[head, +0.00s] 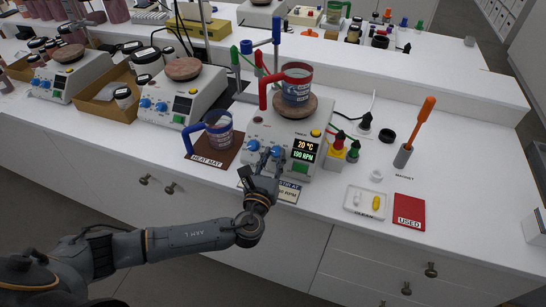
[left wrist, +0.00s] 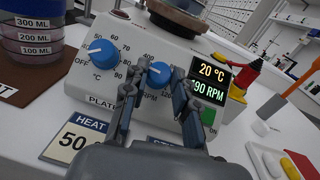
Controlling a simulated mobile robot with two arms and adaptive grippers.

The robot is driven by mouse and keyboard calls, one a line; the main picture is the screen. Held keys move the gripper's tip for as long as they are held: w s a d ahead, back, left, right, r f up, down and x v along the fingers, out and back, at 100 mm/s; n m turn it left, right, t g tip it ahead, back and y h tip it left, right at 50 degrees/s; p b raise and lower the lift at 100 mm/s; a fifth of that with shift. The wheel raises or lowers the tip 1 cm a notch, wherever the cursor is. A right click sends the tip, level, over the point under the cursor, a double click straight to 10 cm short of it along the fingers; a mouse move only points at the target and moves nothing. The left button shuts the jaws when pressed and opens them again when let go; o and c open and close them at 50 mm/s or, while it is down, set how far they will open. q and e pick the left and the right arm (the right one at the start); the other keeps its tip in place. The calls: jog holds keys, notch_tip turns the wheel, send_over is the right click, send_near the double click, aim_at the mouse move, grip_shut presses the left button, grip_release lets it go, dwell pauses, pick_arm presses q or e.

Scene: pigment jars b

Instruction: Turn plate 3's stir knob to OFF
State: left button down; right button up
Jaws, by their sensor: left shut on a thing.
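The hot plate (head: 290,125) with the lit display (head: 305,150) stands in front of me; its label reads "PLATE" in the left wrist view, with the number hidden. The display reads 20 °C and 190 RPM. Its blue stir knob (left wrist: 158,73), marked RPM, sits right of the blue heat knob (left wrist: 102,53), marked °C. My left gripper (left wrist: 154,82) is shut on the stir knob, one finger on each side; the fingers hide part of its dial scale. The gripper also shows in the head view (head: 266,156). My right gripper is not in view.
A red-handled jar (head: 296,87) stands on the plate's round top. A blue-handled jar (head: 219,130) stands on the heat mat (head: 213,158) to the left. A card (head: 288,192) lies in front of the plate. A tray (head: 367,202) and red USED mat (head: 409,211) lie right.

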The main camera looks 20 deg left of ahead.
pick_arm(q)
jog(key=n+y, duration=0.2)
jog(key=n, duration=0.1)
jog(key=n+g+y, duration=0.1)
jog(key=shift+d+n+y, duration=0.3)
jog(key=shift+n, duration=0.1)
jog(key=shift+w+d+r+n+g+y+p, duration=0.1)
jog(key=shift+n+g+y+p, duration=0.2)
jog(key=shift+n+g+y, duration=0.8)
jog(key=shift+w+d+r+n+g+y+p, duration=0.1)
jog(key=shift+n+g+y+p, duration=0.3)
jog(key=shift+n, duration=1.3)
jog(key=c, duration=1.1)
grip_release()
jog(key=shift+o, duration=0.2)
jog(key=v, duration=1.2)
jog(key=shift+f, duration=0.15)
